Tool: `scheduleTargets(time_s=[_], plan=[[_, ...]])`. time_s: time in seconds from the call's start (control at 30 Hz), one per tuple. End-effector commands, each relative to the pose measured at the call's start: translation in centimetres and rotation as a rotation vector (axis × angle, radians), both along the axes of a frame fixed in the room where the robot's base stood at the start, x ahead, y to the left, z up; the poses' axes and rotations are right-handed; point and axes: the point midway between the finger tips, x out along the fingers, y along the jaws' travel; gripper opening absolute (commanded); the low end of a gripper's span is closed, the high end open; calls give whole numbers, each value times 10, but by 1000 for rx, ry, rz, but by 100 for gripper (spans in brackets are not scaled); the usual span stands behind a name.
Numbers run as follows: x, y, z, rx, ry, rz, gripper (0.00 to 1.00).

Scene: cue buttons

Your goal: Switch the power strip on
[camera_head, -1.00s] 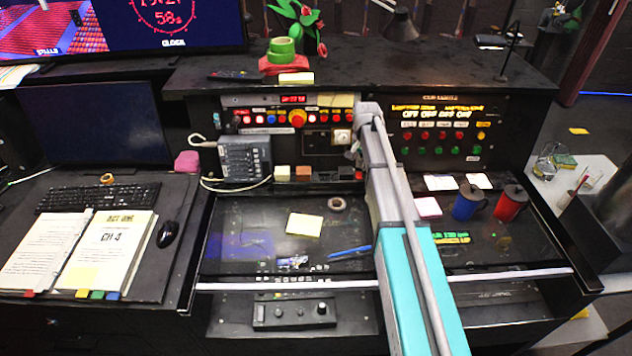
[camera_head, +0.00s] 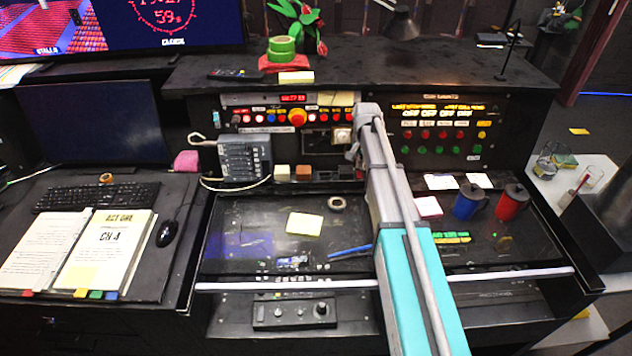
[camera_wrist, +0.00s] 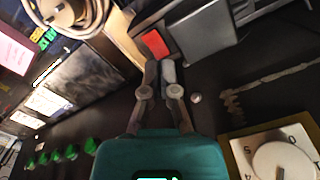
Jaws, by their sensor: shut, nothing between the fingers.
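The power strip (camera_head: 323,176) is a dark block low on the console's upright panel, left of my arm. A small red switch (camera_head: 358,175) shows at its right end. In the wrist view the red switch (camera_wrist: 155,43) lies beside a grey block (camera_wrist: 208,32), which looks like the strip's body. My gripper (camera_wrist: 160,66) is shut and empty, its fingertips just below the red switch in that picture. Whether they touch it I cannot tell. In the head view my gripper (camera_head: 352,154) is partly hidden by its own wrist. Whether the switch is lit or pressed is unclear.
A dial on a pale plate (camera_head: 342,138) is close to the left of my gripper. Red and green buttons (camera_head: 442,142) line the panel to the right. A blue mug (camera_head: 468,203) and a red mug (camera_head: 512,203) stand at right. A tape roll (camera_head: 337,203) lies below.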

Motion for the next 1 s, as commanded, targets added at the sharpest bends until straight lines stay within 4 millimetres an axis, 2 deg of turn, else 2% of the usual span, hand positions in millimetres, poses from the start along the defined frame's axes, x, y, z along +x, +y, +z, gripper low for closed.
scheduleTargets(time_s=[1.0], plan=[[0, -1, -11, 0, 0, -1, 0]])
